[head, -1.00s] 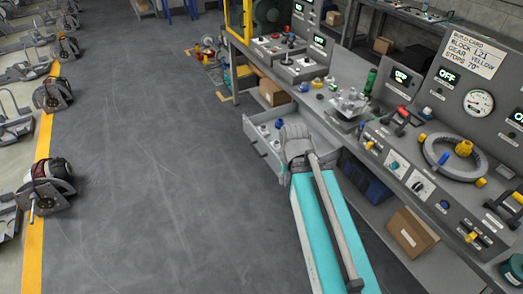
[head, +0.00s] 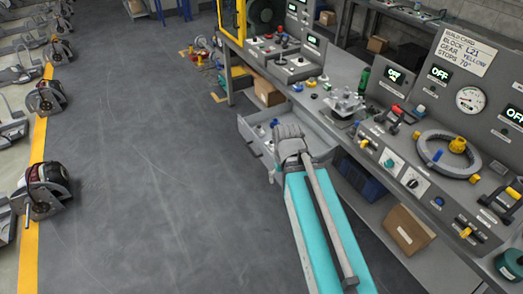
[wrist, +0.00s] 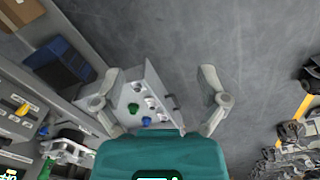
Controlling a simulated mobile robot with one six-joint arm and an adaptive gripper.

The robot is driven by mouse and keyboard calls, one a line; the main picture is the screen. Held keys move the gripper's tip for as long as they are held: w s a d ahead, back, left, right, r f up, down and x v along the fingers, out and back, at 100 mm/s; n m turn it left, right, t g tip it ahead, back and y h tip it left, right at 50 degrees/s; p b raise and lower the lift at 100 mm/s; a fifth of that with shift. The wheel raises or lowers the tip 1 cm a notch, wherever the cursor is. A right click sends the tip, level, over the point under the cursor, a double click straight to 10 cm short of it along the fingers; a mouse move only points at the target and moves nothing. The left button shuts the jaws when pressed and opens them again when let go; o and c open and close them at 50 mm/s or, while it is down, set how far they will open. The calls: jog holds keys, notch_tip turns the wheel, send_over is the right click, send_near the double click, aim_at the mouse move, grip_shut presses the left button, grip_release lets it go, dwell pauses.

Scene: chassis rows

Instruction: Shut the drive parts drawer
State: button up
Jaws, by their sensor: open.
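The drive parts drawer (head: 250,134) is a grey box pulled out from under the workbench, with small parts in it. The wrist view shows the open drawer (wrist: 157,77) from above, holding a green part (wrist: 138,98), a blue part (wrist: 146,121) and several pale ones. Its front with a dark handle (wrist: 171,101) faces right there. My gripper (wrist: 158,92) is open and empty, its two fingers spread on either side of the drawer in that picture. In the head view my gripper (head: 287,150) overlaps the drawer's right part and hides it. I cannot tell whether it touches the drawer.
The workbench (head: 325,104) carries control panels, a ring gauge (head: 447,155) and a metal fixture (head: 344,104). A blue bin (head: 360,178) and a cardboard box (head: 408,229) sit on the shelf below. The floor left of the drawer is clear.

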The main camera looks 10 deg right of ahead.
jog(key=shift+w+f+b, duration=0.1)
jog(key=shift+f+b, duration=0.2)
jog(key=c, duration=0.4)
jog(key=shift+t+h, duration=0.5)
jog(key=shift+h, duration=0.3)
jog(key=f+b, duration=0.1)
jog(key=w+f+b, duration=0.1)
jog(key=f+b, duration=0.1)
jog(key=w+d+f+b, duration=0.1)
jog(key=shift+d+f+b, duration=0.1)
jog(key=shift+f+b, duration=0.1)
jog(key=shift+b, duration=0.1)
grip_shut()
jog(key=w+d+f+n+t+h+b, duration=0.2)
jog(key=w+f+n+t+h+b, duration=0.3)
jog(key=w+f+b, duration=1.05)
jog(key=w+a+f+n+t+b, duration=0.3)
jog(key=a+f+n+t+b, duration=0.1)
jog(key=b, duration=0.9)
jog(key=w+a+f+n+t+h+b, duration=0.1)
jog(key=w+a+f+n+t+b, duration=0.3)
jog(key=b, duration=0.9)
jog(key=shift+a+f+t+b, duration=0.2)
jog(key=shift+a+t+b, duration=0.2)
jog(key=shift+a+t, duration=1.3)
jog(key=shift+a+g, duration=0.4)
jog(key=shift+g, duration=0.1)
